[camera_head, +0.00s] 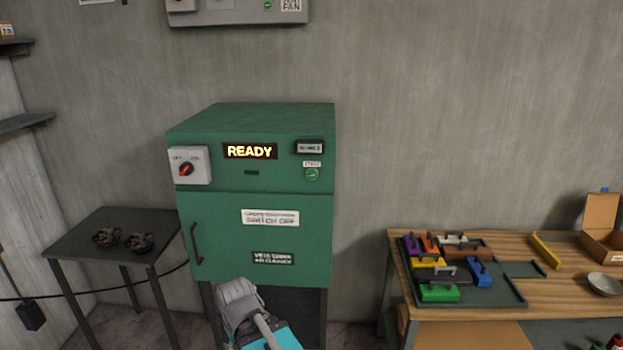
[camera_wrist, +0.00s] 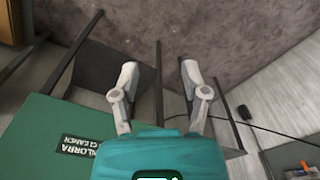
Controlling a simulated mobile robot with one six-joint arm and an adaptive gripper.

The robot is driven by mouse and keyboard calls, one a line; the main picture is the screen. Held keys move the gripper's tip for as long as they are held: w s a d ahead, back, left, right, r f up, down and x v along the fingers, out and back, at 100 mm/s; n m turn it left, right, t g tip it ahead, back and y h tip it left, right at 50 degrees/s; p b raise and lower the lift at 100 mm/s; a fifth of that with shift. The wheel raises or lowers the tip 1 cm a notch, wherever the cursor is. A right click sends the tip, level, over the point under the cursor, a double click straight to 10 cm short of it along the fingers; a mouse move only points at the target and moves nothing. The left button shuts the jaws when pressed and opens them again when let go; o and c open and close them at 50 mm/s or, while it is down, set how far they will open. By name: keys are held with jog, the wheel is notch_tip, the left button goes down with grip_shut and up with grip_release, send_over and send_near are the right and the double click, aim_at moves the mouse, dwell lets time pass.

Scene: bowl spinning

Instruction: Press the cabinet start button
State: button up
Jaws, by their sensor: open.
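The green cabinet (camera_head: 300,215) stands against the wall, with its door shut and its display (camera_head: 250,151) reading READY. A round green start button (camera_head: 312,174) sits at the upper right of its front, under a small white label. A switch box with a red knob (camera_head: 186,169) is at the upper left. My gripper (camera_head: 236,290) is below the cabinet door's lower edge in the head view, well below and left of the button. In the wrist view my gripper (camera_wrist: 157,78) has its two fingers spread, with nothing between them. The cabinet (camera_wrist: 50,140) shows there at the lower left; the button is not in that view.
A dark side table (camera_head: 90,232) with two dark bowls stands left of the cabinet. A wooden workbench (camera_head: 545,290) at the right holds a tray (camera_head: 512,292) of several coloured blocks with handles. A wall panel (camera_head: 235,14) hangs above the cabinet.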

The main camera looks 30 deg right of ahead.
jog(key=shift+w+a+r, duration=0.1)
jog(key=shift+w+r, duration=0.1)
jog(key=shift+w, duration=0.15)
jog(key=shift+c, duration=1)
jog(key=shift+w+a+r+m+t+y+p, duration=0.15)
jog(key=shift+w+r+t+y+p, duration=0.2)
jog(key=shift+w, duration=0.2)
jog(key=shift+w+a+r+m+t+y+p, duration=0.15)
jog(key=shift+w+r+t+y, duration=0.15)
jog(key=shift+w+t, duration=0.2)
grip_shut()
jog(key=w+d+r+m+t+y+p, duration=0.1)
jog(key=w+d+r+m+t+p, duration=0.15)
jog(key=w+r+t, duration=0.45)
jog(key=w+d+r+m+t+y+p, duration=0.1)
jog(key=w+d+r+m+t+p, duration=0.1)
jog(key=w+r+m+t, duration=0.5)
jog(key=s+d+r+m+h+p, duration=0.1)
jog(key=d+r+m+h, duration=0.3)
jog(key=d, duration=0.4)
jog(key=s+d+r+m+g+h+p, duration=0.1)
jog(key=s+d+r+m+h+p, duration=0.1)
jog(key=d+r+m+h, duration=0.2)
jog(key=s+d+r+m+h+p, duration=0.1)
jog(key=d+r+m+h, duration=0.4)
jog(key=d, duration=0.6)
jog(key=shift+s+d+m+h+p, duration=0.35)
jog(key=shift+m+h, duration=0.2)
jog(key=shift+m, duration=0.5)
